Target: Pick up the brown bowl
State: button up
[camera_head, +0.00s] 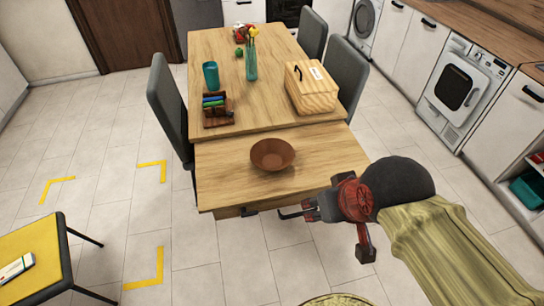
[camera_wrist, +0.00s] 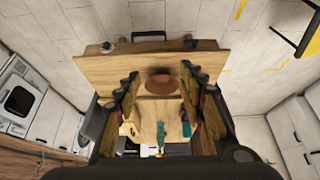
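The brown bowl (camera_head: 272,155) sits upright and empty on the near part of the wooden table (camera_head: 215,185). It also shows in the wrist view (camera_wrist: 161,85), between my two fingers and beyond them. My gripper (camera_head: 300,210) is at the right of the table's near edge, in front and to the right of the bowl and apart from it. Its fingers are spread in the wrist view, with nothing held between them.
A wooden box (camera_head: 312,90), a dark rack (camera_head: 218,112), a teal cup (camera_head: 211,75) and a vase (camera_head: 251,62) stand farther back. Dark chairs (camera_head: 168,105) flank the table. A yellow-topped stool (camera_head: 35,255) is at lower left. Table around the bowl is clear.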

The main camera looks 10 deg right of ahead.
aim_at(270, 154)
jog(key=i+j+z, duration=0.2)
jog(key=j, duration=0.5)
jog(key=i+j+z, duration=0.2)
jog(key=j, duration=0.55)
jog(key=i+j+z, duration=0.15)
jog(key=j, duration=0.6)
jog(key=j+z, duration=0.2)
jog(key=j, duration=0.6)
